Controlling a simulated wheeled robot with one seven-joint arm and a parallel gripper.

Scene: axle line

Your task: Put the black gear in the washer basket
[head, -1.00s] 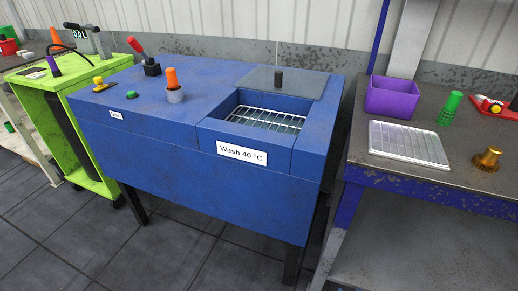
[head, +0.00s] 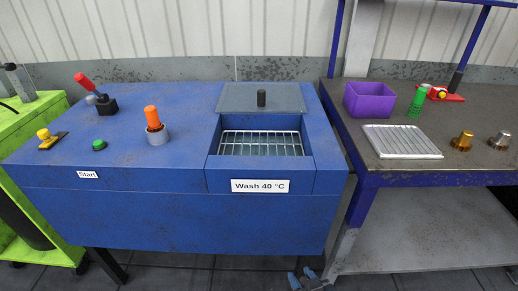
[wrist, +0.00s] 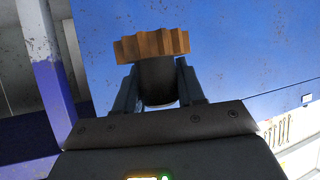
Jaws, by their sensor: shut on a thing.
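My gripper (wrist: 158,82) is shut on a gear (wrist: 152,45). Its toothed rim looks orange-brown and its hub between the fingers looks dark; I see no plainly black gear. In the head view, only the blue-grey fingertips (head: 302,279) show at the bottom edge, low in front of the blue washer (head: 160,225); the gear is not clearly seen there. The washer basket (head: 260,143) is a wire grid in the recess behind the "Wash 40 °C" label (head: 260,186). It looks empty. The grey lid (head: 260,97) with a black knob lies behind the opening.
On the washer top stand an orange-handled thing in a grey cup (head: 155,125), a green button (head: 99,145) and a red lever (head: 88,85). The right bench holds a purple bin (head: 370,100), a white rack (head: 400,141), a brass part (head: 462,141) and a silver part (head: 499,140).

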